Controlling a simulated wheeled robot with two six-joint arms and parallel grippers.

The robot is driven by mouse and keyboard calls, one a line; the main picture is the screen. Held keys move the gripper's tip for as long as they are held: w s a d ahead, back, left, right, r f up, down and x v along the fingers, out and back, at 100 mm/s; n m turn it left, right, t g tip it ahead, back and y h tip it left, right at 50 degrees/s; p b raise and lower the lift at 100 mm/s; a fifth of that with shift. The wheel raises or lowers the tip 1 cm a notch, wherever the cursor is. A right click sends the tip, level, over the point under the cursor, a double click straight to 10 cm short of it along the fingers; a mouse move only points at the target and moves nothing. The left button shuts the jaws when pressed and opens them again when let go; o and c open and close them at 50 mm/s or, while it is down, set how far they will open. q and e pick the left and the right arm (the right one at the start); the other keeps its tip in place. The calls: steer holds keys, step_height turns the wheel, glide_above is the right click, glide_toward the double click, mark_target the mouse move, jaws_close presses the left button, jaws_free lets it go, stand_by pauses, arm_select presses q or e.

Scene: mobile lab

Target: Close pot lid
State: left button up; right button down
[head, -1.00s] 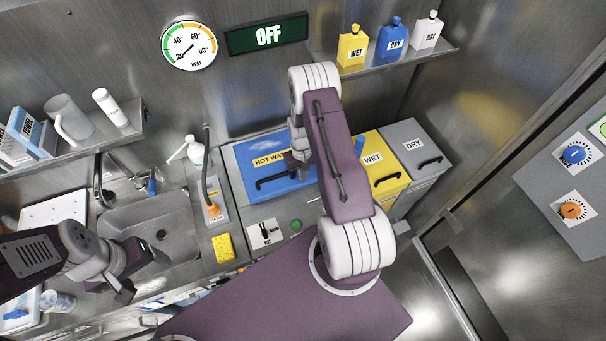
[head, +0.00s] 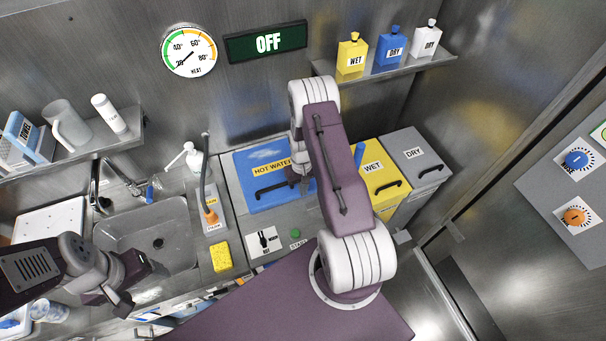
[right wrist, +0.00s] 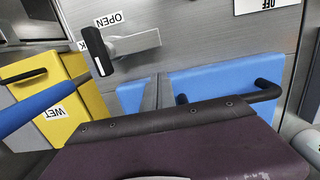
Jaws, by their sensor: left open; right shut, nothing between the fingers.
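The blue lid (head: 250,172) marked HOT WATER, with a dark bar handle, lies nearly flat at the counter's back in the head view. My arm hides its right end, and I cannot tell whether it is fully seated. A blue panel with a black handle (right wrist: 225,85) shows in the right wrist view. My right gripper (head: 302,184) is shut and empty at the lid's right part, partly hidden behind my arm; contact is unclear. My left gripper (head: 133,282) is open and empty in front of the sink, well left of the lid.
A yellow WET bin (head: 384,182) and a grey DRY bin (head: 416,158) stand right of the lid. A lever by an OPEN label (right wrist: 133,43) shows in the right wrist view. A yellow sponge (head: 221,257) and the sink (head: 165,235) lie to the left.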

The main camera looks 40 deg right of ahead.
steer(key=r+p, duration=0.1)
steer(key=r, duration=0.2)
steer(key=r+p, duration=0.1)
steer(key=shift+w+d+r+p, duration=0.15)
steer(key=shift+w+r+p, duration=0.1)
steer(key=shift+w+p, duration=0.15)
steer(key=shift+s+d+r+b, duration=0.1)
steer(key=shift+r+b, duration=0.75)
steer(key=shift+b, duration=0.2)
arm_select(q)
steer(key=shift+s+d+r+b, duration=0.15)
steer(key=shift+s+r+b, duration=0.15)
steer(key=shift+b, duration=0.2)
arm_select(e)
step_height(320, 180, up, 8)
steer(key=shift+f, duration=0.2)
